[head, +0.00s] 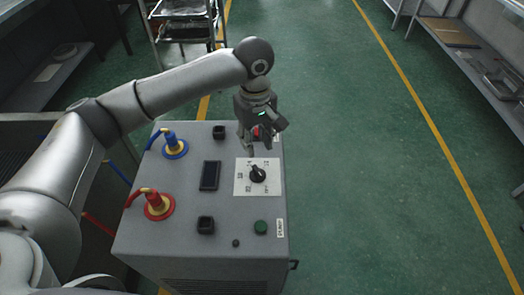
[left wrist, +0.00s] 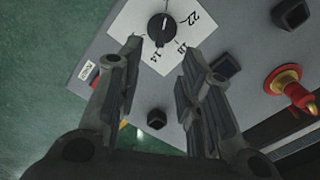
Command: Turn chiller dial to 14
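The chiller (head: 190,245) is a grey box with a sloped-looking top panel in the head view. Its black round dial (head: 258,174) sits on a white label plate (head: 243,187). The dial (left wrist: 162,29) also shows at the top of the left wrist view, with 22, 18 and 14 readable on the plate (left wrist: 128,32). I cannot tell surely which mark the dial points to. My left gripper (head: 256,146) is above the panel, just behind the dial. In the wrist view its open, empty fingers (left wrist: 160,47) point toward the dial, one on each side, apart from it. My right gripper is not in view.
A dark display (head: 210,175), a green button (head: 260,227), black square parts (head: 205,225), and blue (head: 175,147) and red (head: 158,205) hose fittings stand on the panel. A rack (head: 185,30) stands behind. The green floor (head: 360,170) to the right is clear.

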